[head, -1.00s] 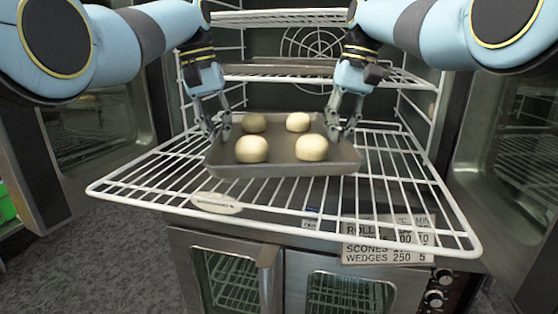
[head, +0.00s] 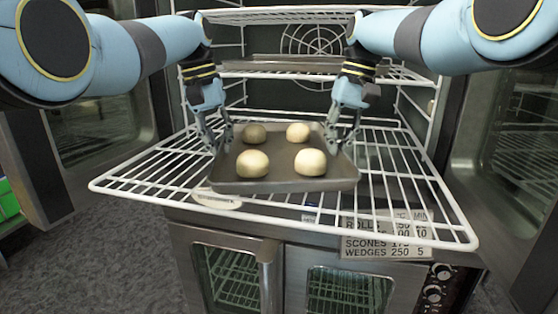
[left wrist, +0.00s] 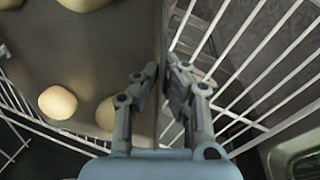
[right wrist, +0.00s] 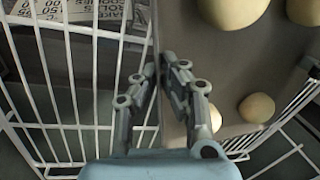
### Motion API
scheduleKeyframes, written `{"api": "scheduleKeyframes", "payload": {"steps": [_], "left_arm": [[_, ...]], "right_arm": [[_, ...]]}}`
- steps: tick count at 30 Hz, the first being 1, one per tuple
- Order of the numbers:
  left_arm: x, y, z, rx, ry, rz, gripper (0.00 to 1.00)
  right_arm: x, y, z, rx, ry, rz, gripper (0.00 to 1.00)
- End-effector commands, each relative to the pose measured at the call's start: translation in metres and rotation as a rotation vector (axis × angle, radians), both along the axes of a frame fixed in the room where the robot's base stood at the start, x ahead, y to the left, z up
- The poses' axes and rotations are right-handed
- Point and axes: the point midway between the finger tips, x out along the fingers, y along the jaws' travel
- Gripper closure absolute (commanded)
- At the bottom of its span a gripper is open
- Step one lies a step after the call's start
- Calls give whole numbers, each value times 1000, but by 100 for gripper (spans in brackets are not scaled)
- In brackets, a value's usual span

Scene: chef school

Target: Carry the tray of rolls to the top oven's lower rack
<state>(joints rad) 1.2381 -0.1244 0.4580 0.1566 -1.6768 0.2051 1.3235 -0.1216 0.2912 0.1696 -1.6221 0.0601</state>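The dark metal tray (head: 285,184) bears several pale round rolls (head: 252,163). It is over the pulled-out white wire rack (head: 405,190) of the top oven; I cannot tell whether it touches the wires. My left gripper (head: 220,146) is at the tray's left side, and in the left wrist view its fingers (left wrist: 165,70) stand either side of the rim, closed on it. My right gripper (head: 342,145) is at the right side; in the right wrist view its fingers (right wrist: 161,66) also straddle the rim, closed on it.
Higher wire racks (head: 290,16) sit inside the oven, with a dark flat pan (head: 280,65) on one. Oven side walls flank the opening. A pale oval object (head: 216,200) is near the rack's front left. A baking-times sign (head: 385,240) and lower oven doors (head: 345,288) are in front.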

Motion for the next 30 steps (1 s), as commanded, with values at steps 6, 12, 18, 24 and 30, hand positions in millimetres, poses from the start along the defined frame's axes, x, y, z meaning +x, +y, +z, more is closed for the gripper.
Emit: {"api": "scheduleKeyframes", "payload": {"steps": [6, 12, 18, 24, 30], "left_arm": [[0, 2, -7, 2, 0, 2, 92], [0, 1, -7, 1, 0, 1, 71], [0, 0, -7, 1, 0, 0, 71], [0, 0, -6, 0, 0, 0, 71], [1, 4, 13, 0, -3, 1, 71]], "right_arm": [[0, -1, -7, -2, -1, -1, 92], [0, -1, -7, -1, 0, -1, 71], [0, 0, -7, 0, 0, 0, 71], [0, 0, -7, 0, 0, 0, 71], [0, 0, -7, 0, 0, 0, 71]]}}
